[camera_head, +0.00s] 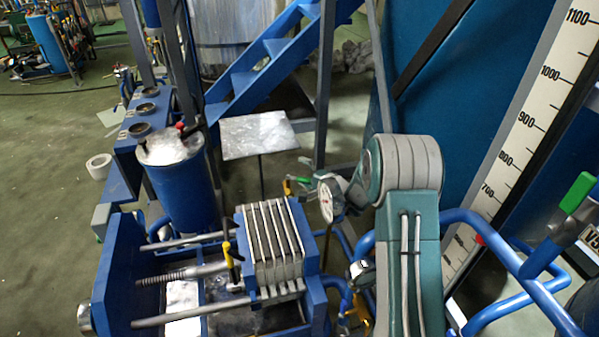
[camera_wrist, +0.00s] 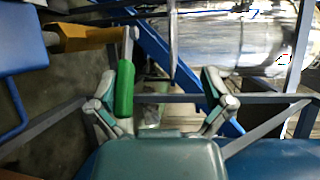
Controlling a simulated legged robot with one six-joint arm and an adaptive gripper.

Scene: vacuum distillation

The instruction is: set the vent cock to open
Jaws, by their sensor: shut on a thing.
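The vent cock appears to be the small brass-yellow valve (camera_head: 288,187) with a green handle (camera_head: 303,181), left of the round gauge in the head view. In the wrist view its yellow body (camera_wrist: 85,38) is at upper left, and the green handle (camera_wrist: 124,90) hangs down from a grey stem. The right finger shows farther right in the picture. In the head view my arm hides most of the gripper.
A round gauge (camera_head: 326,201) is close beside the gripper. A blue stair (camera_head: 262,55) and a metal tank (camera_head: 228,35) stand behind. A blue press frame (camera_head: 120,270) is at front left. Another green-handled valve (camera_head: 578,192) and blue pipes (camera_head: 515,262) are at right.

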